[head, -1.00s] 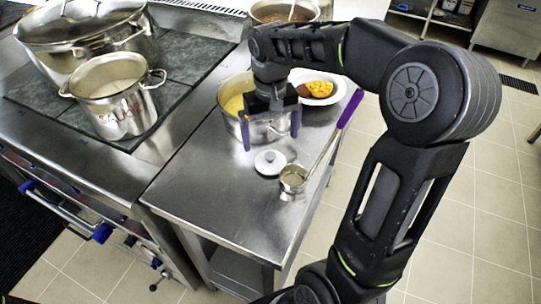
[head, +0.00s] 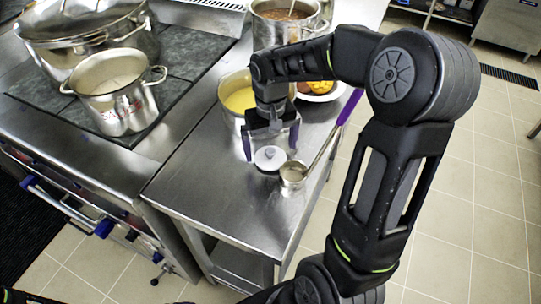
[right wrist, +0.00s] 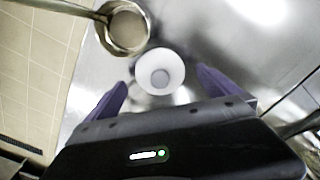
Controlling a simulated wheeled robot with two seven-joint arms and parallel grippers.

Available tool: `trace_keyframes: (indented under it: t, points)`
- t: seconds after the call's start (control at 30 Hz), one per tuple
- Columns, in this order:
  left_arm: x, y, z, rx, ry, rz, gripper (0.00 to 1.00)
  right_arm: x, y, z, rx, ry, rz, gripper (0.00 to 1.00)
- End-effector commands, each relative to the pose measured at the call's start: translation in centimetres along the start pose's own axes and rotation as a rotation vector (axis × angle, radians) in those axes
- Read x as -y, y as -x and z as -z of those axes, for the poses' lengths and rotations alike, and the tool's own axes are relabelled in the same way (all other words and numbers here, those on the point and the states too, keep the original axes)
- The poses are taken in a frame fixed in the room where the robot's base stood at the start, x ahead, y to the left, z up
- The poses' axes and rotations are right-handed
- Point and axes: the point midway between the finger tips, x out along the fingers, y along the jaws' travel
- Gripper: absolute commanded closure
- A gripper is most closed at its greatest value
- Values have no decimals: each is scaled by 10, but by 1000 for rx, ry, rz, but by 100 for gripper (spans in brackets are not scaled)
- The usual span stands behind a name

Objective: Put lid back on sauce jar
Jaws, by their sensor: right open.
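A small round white lid (head: 270,158) with a knob lies on the steel counter; it also shows in the right wrist view (right wrist: 160,72). My right gripper (head: 270,150) is open, its purple fingers pointing down just above and around the lid, apart from it. In the right wrist view the fingertips (right wrist: 162,80) stand on either side of the lid's near edge. A steel pot with red lettering (head: 115,92), open and lidless, stands on the stove at left; it may be the sauce jar, but I cannot read the word fully. My left gripper is out of view.
A ladle with a purple handle (head: 343,108) lies right beside the lid, its bowl (right wrist: 125,28) close to it. A pot of yellow soup (head: 238,98) stands just behind my gripper. A plate of food (head: 318,95) is behind. The counter's front is clear.

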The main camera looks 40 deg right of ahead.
Motion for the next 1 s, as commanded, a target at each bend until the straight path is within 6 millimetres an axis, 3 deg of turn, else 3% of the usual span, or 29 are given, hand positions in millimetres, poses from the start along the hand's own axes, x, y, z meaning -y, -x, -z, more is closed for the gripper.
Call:
trace_keyframes:
  t: [0.2,0.8,1.0]
  points:
    - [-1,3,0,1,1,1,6,0,-22,0,1,-2,0,0]
    - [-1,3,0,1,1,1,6,0,-22,0,0,-1,0,0]
    - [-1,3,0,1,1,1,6,0,-22,0,0,-1,0,16]
